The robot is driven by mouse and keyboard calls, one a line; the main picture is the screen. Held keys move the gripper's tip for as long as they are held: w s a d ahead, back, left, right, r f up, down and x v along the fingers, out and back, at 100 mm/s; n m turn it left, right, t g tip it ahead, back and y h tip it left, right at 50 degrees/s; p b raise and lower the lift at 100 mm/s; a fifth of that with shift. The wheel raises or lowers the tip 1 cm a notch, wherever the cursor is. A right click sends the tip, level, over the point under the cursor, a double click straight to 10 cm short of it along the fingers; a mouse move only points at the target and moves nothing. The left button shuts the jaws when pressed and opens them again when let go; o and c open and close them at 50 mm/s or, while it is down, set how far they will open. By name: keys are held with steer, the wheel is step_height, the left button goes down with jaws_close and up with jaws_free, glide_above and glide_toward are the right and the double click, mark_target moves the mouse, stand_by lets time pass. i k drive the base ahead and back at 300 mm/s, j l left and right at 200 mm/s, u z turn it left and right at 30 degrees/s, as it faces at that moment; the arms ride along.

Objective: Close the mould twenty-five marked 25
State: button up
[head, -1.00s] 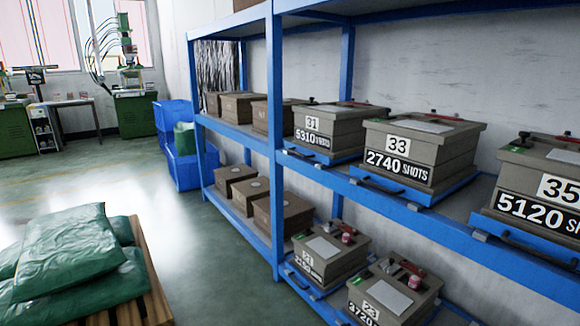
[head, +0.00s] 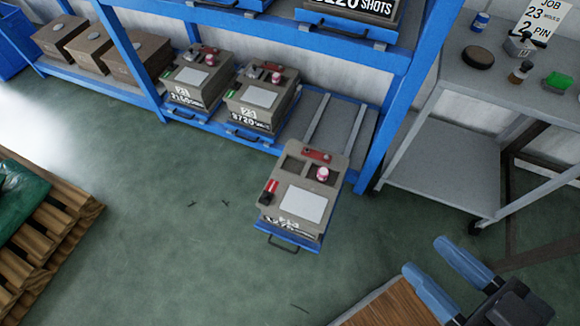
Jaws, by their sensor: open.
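A grey-brown mould (head: 285,208) sits on a blue pull-out tray (head: 290,243) that is drawn out from the lower shelf over the floor. Its front number is too foreshortened to read. Its top has a white plate (head: 303,204), dark square recesses at the back, a red bar (head: 317,155), a pink-and-white knob (head: 322,174) and a red-and-black part (head: 269,192) at the front left. Whether the lid is fully down I cannot tell. My gripper (head: 424,257), with blue fingers, is open and empty, right of the mould and apart from it.
Moulds marked 21 (head: 190,83) and 23 (head: 255,100) stand on the lower shelf, left of bare rails (head: 327,122). A grey trolley (head: 440,165) stands right, a pallet (head: 50,235) left. Floor around the drawn-out tray is clear.

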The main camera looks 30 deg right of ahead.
mark_target(301, 209)
steer(key=k+l+u, duration=0.1)
steer(key=k, duration=0.35)
steer(key=k+l, duration=0.2)
steer(key=k, duration=0.25)
steer(key=u, duration=0.05)
